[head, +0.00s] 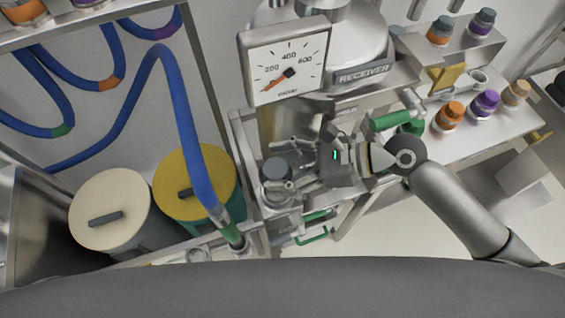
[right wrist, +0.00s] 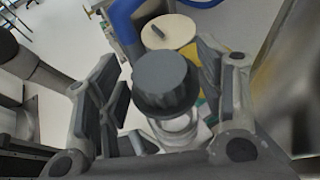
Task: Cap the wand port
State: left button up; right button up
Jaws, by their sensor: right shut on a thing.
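A dark grey ribbed cap (head: 277,169) is at the front of the station, left of centre, between the fingers of my right gripper (head: 284,170). The right wrist view shows the cap (right wrist: 164,82) from close up, with fingers on both sides of it. The right gripper is shut on the cap. A pale metal neck, which looks like the wand port (right wrist: 178,130), shows just below the cap. I cannot tell whether the cap is seated on it. My left gripper is not in view.
Two lidded drums, cream (head: 110,207) and yellow (head: 222,175), stand farther left. A vacuum gauge (head: 287,62) and receiver (head: 364,72) are behind. Several coloured-cap jars stand at right.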

aim_at(289, 175)
dwell(0.4)
jog(key=shift+f, duration=1.5)
jog(key=shift+f, duration=0.1)
jog(key=shift+f+b, duration=0.5)
jog(key=shift+f, duration=0.55)
jog(key=shift+s+f, duration=0.1)
jog(key=shift+f, duration=1.05)
jog(key=o, duration=1.3)
jog(key=shift+c, duration=0.2)
